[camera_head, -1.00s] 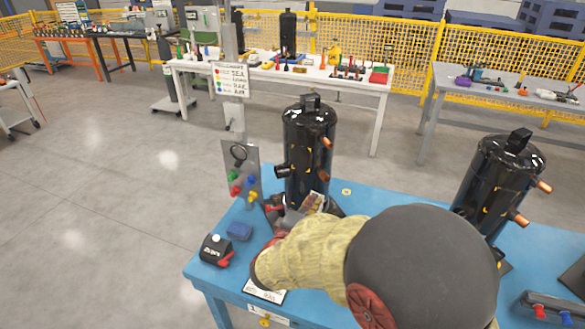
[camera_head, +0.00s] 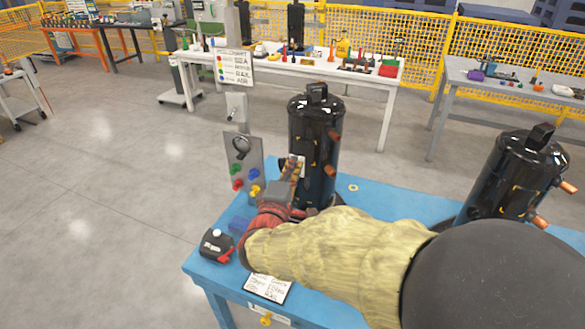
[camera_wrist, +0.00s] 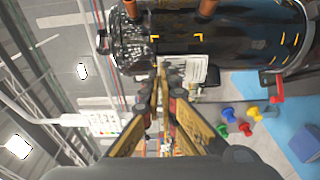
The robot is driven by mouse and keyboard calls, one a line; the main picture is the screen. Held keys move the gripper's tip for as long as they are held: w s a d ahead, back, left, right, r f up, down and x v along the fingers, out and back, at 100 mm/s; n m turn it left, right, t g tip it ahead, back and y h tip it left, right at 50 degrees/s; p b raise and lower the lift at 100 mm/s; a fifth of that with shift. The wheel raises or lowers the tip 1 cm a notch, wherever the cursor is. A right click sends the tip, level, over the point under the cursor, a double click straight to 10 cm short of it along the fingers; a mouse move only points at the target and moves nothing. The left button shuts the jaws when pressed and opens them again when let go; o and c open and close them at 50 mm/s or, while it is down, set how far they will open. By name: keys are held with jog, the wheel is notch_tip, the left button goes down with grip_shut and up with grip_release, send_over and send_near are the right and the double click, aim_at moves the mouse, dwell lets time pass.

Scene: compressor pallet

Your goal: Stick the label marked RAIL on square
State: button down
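My gripper (camera_head: 294,172) is beside the left black compressor (camera_head: 315,135), its fingers nearly together. In the wrist view, the fingertips (camera_wrist: 165,82) are closed on a small white label (camera_wrist: 194,70) with dark print too small to read. The label is close to the compressor's side; I cannot tell whether it touches. Orange corner marks outline a square (camera_wrist: 177,42) on the black shell in the wrist view, just above the label. The label (camera_head: 300,165) also shows as a pale patch at the fingertips in the head view.
A grey panel with coloured knobs (camera_head: 242,165) stands left of the compressor. A black device (camera_head: 215,245), a blue block (camera_head: 240,224) and a printed sheet (camera_head: 268,287) lie on the blue table (camera_head: 375,187). A second compressor (camera_head: 512,180) stands right. A sign (camera_head: 234,68) hangs behind.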

jog(key=shift+w+d+f+b, duration=0.1)
jog(key=shift+w+d+b, duration=0.2)
jog(key=shift+w, duration=0.3)
jog(key=shift+w+d+b, duration=0.2)
jog(key=shift+w+b, duration=0.05)
jog(key=shift+w, duration=0.35)
jog(key=shift+w+d, duration=0.25)
jog(key=shift+w, duration=0.45)
jog(key=shift+w+d, duration=0.2)
jog(key=shift+w, duration=0.5)
jog(key=shift+w+d, duration=0.25)
jog(key=shift+w, duration=0.45)
dwell(0.4)
jog(key=c, duration=2.6)
grip_release()
jog(key=o, duration=0.6)
jog(key=shift+o, duration=0.2)
